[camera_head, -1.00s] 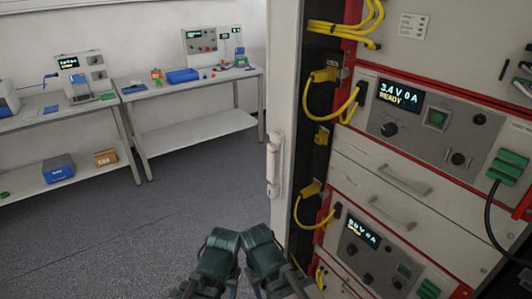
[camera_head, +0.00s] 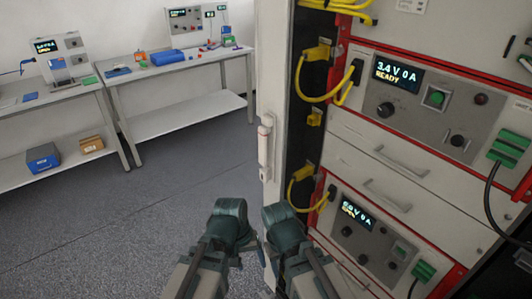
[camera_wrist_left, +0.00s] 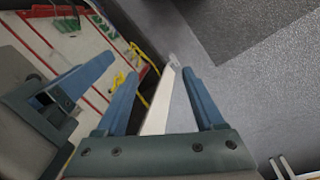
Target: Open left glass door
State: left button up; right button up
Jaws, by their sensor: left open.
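The left glass door's white frame (camera_head: 269,95) stands nearly edge-on at the cabinet's left side, with an upright white bar handle (camera_head: 265,148) on it. I cannot make out its glass. My left gripper (camera_wrist_left: 160,73) is open, its two blue fingers apart. In the left wrist view a white door edge (camera_wrist_left: 159,103) shows between those fingers; I cannot tell whether they touch it. In the head view my left wrist is low, below the handle, its fingers mostly hidden. My right arm is close beside it; in the left wrist view one blue right finger (camera_wrist_left: 82,80) shows.
The cabinet holds a tester unit reading READY (camera_head: 425,105), drawers (camera_head: 380,185) and a lower tester (camera_head: 365,235). Yellow cables (camera_head: 300,85) loop along its left inside edge. Workbenches (camera_head: 190,55) stand at the back left. The grey floor (camera_head: 130,215) between is clear.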

pick_arm(q)
jog(key=w+d+r+n+t+h, duration=0.1)
jog(key=w+d+r+n+h, duration=0.15)
jog(key=w+n+h, duration=0.35)
jog(key=n+t+h+b, duration=0.1)
jog(key=n+t+h, duration=0.75)
jog(key=n, duration=1.05)
send_near(261, 153)
jog(key=shift+t+y, duration=0.75)
jog(key=shift+y, duration=0.2)
jog(key=x, duration=1)
jog(key=shift+s+d+r, duration=0.35)
jog(key=shift+d+r, duration=0.05)
jog(key=shift+c, duration=0.3)
grip_shut()
